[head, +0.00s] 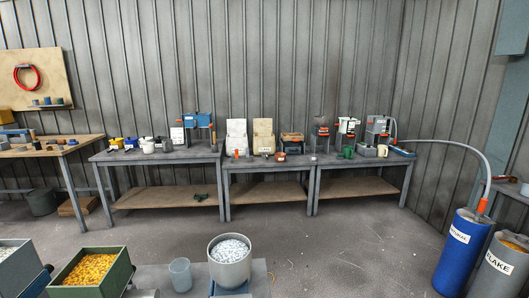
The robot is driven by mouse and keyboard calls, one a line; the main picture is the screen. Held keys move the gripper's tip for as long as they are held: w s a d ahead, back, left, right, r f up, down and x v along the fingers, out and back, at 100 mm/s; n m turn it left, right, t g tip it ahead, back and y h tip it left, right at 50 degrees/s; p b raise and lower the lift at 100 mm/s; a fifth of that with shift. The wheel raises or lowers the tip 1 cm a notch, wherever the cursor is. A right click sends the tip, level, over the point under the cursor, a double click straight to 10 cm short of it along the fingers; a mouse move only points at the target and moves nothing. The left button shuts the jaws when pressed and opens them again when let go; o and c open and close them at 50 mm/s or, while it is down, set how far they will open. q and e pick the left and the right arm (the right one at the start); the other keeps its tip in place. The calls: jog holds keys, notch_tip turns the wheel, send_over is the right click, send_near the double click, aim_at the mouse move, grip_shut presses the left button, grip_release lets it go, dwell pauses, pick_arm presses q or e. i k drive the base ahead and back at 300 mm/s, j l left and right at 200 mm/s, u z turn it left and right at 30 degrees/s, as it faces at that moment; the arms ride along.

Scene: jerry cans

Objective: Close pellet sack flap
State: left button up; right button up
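Two upright sacks stand at the back of the middle workbench, against the corrugated wall. One is a white sack (237,137) and the other is a beige sack (263,136) just right of it. Both are far off and small. I cannot tell which one holds pellets, or whether a flap on either is open or folded shut. Neither of my grippers shows in the head view.
Long grey workbenches (268,163) with machines and cups line the back wall. Close in front are a green bin of yellow pellets (120,270), a clear cup (180,275) and a grey pot of white pellets (213,257). Blue (461,255) and grey (503,265) drums stand right. The middle floor is open.

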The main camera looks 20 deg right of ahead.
aim_at(239, 125)
jog(key=k+l, duration=0.15)
jog(key=l, duration=0.25)
jog(key=k+l, duration=0.1)
jog(key=l, duration=0.3)
jog(key=k+l, duration=0.15)
jog(key=l, duration=0.25)
jog(key=i+l, duration=0.15)
jog(key=l, duration=0.2)
jog(key=i+l, duration=0.15)
jog(key=l, duration=0.15)
jog(key=i+l, duration=0.15)
jog(key=l, duration=0.2)
jog(key=i+l, duration=0.15)
jog(key=l, duration=0.2)
jog(key=i+l, duration=0.1)
jog(key=l, duration=0.2)
jog(key=i+l, duration=0.15)
jog(key=i, duration=0.35)
jog(key=i+l, duration=0.2)
jog(key=i, duration=0.35)
jog(key=i+l, duration=0.15)
jog(key=i, duration=0.35)
jog(key=i+l, duration=0.15)
jog(key=i, duration=0.4)
jog(key=i+j, duration=0.7)
jog(key=i+l+z, duration=0.05)
